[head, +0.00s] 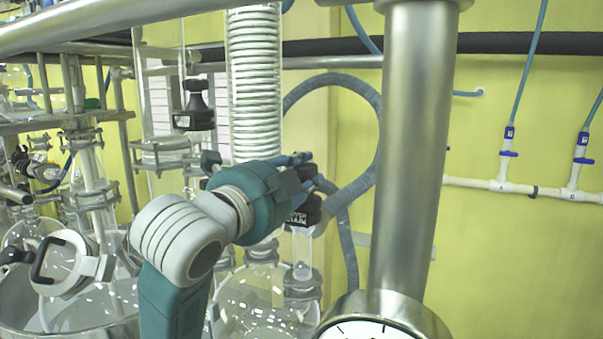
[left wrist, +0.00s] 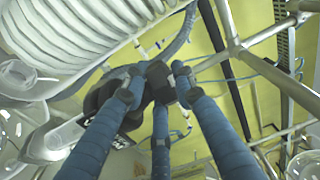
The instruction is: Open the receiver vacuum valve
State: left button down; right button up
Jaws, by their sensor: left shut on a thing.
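The receiver vacuum valve (head: 306,213) is a black handle with white lettering above a clear glass tube, right of the coiled glass column in the head view. In the left wrist view the black valve handle (left wrist: 103,96) lies at the fingertips, partly hidden by them. My left gripper (head: 302,172) comes in from the left and is shut on the valve handle; its blue fingers (left wrist: 157,84) close around it in the wrist view. The gripper's teal body hides part of the column behind. My right gripper is not in view.
A thick steel post (head: 412,150) stands just right of the valve, with a round gauge (head: 375,328) below it. A grey corrugated hose (head: 372,120) loops behind. Another black valve handle (head: 195,105) is at the left. Glass vessels (head: 265,305) stand below.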

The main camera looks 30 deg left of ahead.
pick_arm(q)
jog(key=shift+y, duration=0.3)
jog(key=n+g+y, duration=0.1)
jog(key=n+y, duration=0.1)
jog(key=y, duration=0.1)
jog(key=n+y, duration=0.3)
jog(key=shift+d+g+y, duration=0.2)
jog(key=shift+g+y, duration=0.2)
jog(key=n+g+y, duration=0.4)
jog(key=y, duration=0.1)
jog(key=shift+n+y, duration=0.3)
jog(key=shift+y, duration=0.1)
jog(key=n+g+y, duration=0.1)
jog(key=n+g, duration=0.1)
jog(key=g, duration=0.1)
jog(key=n+g+y, duration=0.2)
jog(key=g, duration=0.1)
jog(key=shift+g+y, duration=0.3)
jog(key=shift+a+n+g+y, duration=0.1)
jog(key=shift+n+g+y, duration=0.1)
jog(key=shift+n+g, duration=1.3)
jog(key=shift+n+g+y, duration=0.2)
jog(key=shift+n+g, duration=0.8)
jog(key=shift+g, duration=0.9)
jog(key=c, duration=1.4)
grip_release()
jog(key=shift+a, duration=0.15)
